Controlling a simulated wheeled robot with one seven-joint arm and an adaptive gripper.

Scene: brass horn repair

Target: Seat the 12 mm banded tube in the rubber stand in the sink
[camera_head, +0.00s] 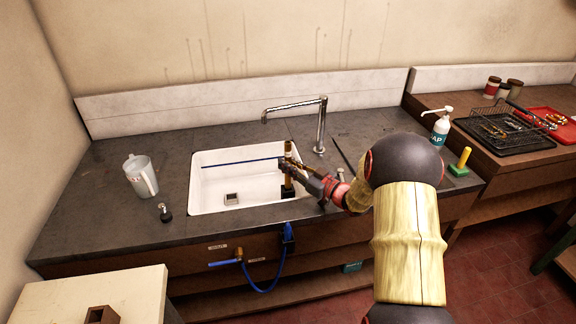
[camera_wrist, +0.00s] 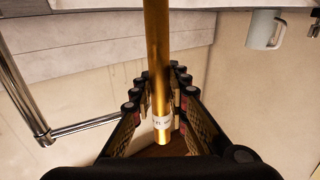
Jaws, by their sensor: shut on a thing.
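A brass tube (camera_head: 287,148) stands upright over the right part of the white sink (camera_head: 214,207). My gripper (camera_head: 287,167) is shut around it partway up. In the wrist view the tube (camera_wrist: 156,40) runs between the fingers of my gripper (camera_wrist: 161,78), and a white band with small print shows near one end. The black rubber stand (camera_head: 287,193) is below the gripper at the sink's right side. The tube's lower part meets or overlaps the stand in the head view; I cannot tell whether it is inside it.
A chrome faucet (camera_head: 321,125) rises behind the sink. A small grey square piece (camera_head: 232,198) lies on the sink floor. A blue line (camera_head: 238,162) crosses the sink's back. A mug (camera_head: 141,175) stands left, a soap bottle (camera_head: 440,128) right. The counter left of the sink is mostly clear.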

